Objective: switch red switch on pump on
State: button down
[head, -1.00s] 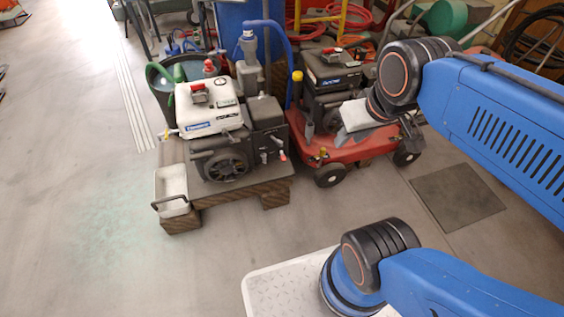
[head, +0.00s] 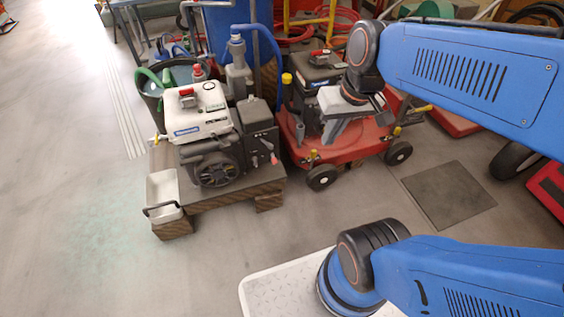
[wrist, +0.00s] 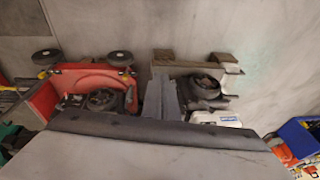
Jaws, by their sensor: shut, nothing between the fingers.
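The pump (head: 205,138), a white-tanked engine with a dark body, stands on a wooden pallet in the left half of the head view. A small red-tipped lever (head: 275,158) is on the right side of its dark box; I cannot tell its position. My gripper (head: 332,133) is shut and empty, right of the pump and in front of the red mower in the picture. In the wrist view my grey fingers (wrist: 162,100) lie together between the mower and the pump (wrist: 207,90). The red switch cannot be made out there.
A red wheeled mower (head: 350,145) with a dark engine stands right of the pump. A grey tray (head: 163,190) sits at the pallet's left end. A blue hose (head: 270,50) rises behind the pump. The floor in front is clear, with a dark mat (head: 448,194) at right.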

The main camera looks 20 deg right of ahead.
jog(key=w+f+m+g+y, duration=0.55)
jog(key=w+f+y, duration=0.25)
jog(key=w+f, duration=0.95)
jog(key=m+t+y, duration=0.5)
jog(key=m, duration=0.2)
send_near(273, 158)
jog(key=s+d+f, duration=0.1)
jog(key=d+f, duration=0.1)
jog(key=d, duration=0.1)
jog(key=shift+d+f+m, duration=0.35)
jog(key=shift+d+f, duration=0.05)
jog(key=shift+f, duration=0.1)
jog(key=x, duration=1)
jog(key=shift+w+r, duration=0.1)
